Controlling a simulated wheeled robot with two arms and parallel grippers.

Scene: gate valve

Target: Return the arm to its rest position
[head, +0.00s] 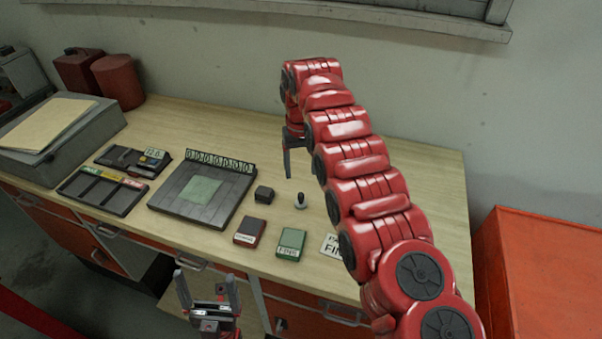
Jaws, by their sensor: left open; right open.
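My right arm (357,170) is red and segmented. It comes in from the lower right and reaches over the wooden bench (415,165) to its back part. Its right gripper (300,165) points down, open and empty, above the bench top behind a small dark-handled stamp-like object (300,200). My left gripper (204,277) is open and empty, fingers pointing up, in front of the bench's front edge. Most of the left arm is out of view. No gate valve is visible.
A dark tray with a pale green square (202,190), a black block (264,193), a red box (250,232) and a green box (290,241) lie on the bench. A white card (332,246) is beside the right arm. An orange cabinet (550,270) stands at right.

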